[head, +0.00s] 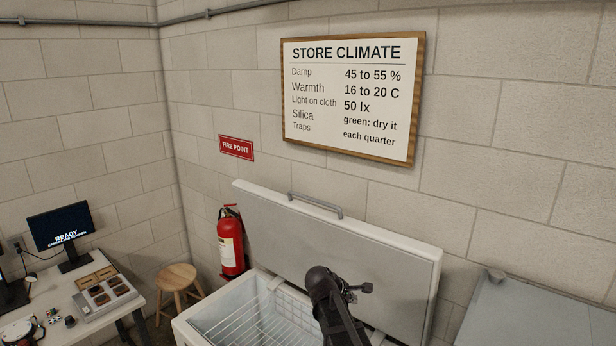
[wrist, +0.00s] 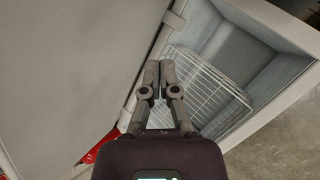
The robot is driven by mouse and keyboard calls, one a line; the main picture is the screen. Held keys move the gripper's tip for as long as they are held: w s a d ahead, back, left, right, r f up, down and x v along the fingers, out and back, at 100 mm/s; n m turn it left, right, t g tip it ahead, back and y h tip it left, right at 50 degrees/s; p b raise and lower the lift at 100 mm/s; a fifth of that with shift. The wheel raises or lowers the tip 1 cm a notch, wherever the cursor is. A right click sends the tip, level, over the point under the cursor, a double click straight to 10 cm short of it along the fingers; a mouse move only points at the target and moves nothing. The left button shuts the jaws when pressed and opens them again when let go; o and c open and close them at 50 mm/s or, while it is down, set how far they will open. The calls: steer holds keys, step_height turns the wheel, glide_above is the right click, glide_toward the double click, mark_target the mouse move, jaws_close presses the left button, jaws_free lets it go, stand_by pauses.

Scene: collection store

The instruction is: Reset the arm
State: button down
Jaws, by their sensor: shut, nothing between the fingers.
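My gripper (wrist: 160,66) is shut and empty, its two fingers side by side in the wrist view. In the head view my arm rises in front of the open chest freezer, and my gripper (head: 366,288) shows small and dark against the raised lid. The freezer lid (head: 340,240) stands open with a grey handle (head: 315,205) on its top edge. The white wire basket (head: 245,325) sits inside the freezer; it also shows in the wrist view (wrist: 205,85) beyond the fingers. My arm hides part of the freezer's right side.
A desk (head: 62,310) with a monitor (head: 60,226) is at the left. A grey surface (head: 535,318) is at the right. A climate sign (head: 350,97) hangs above.

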steer(key=s+d+f+m+g+y+b, duration=0.2)
steer(key=s+f+m+b, duration=0.3)
steer(key=s, duration=0.5)
steer(key=s+d+f+m+g+y+b, duration=0.1)
steer(key=s+f+m+g+y+b, duration=0.2)
steer(key=s+f+m, duration=0.7)
step_height(320, 180, down, 2)
steer(key=s+y+b, duration=0.1)
steer(key=y+b, duration=0.1)
steer(key=shift+d+b, duration=0.3)
steer(key=shift+d, duration=0.1)
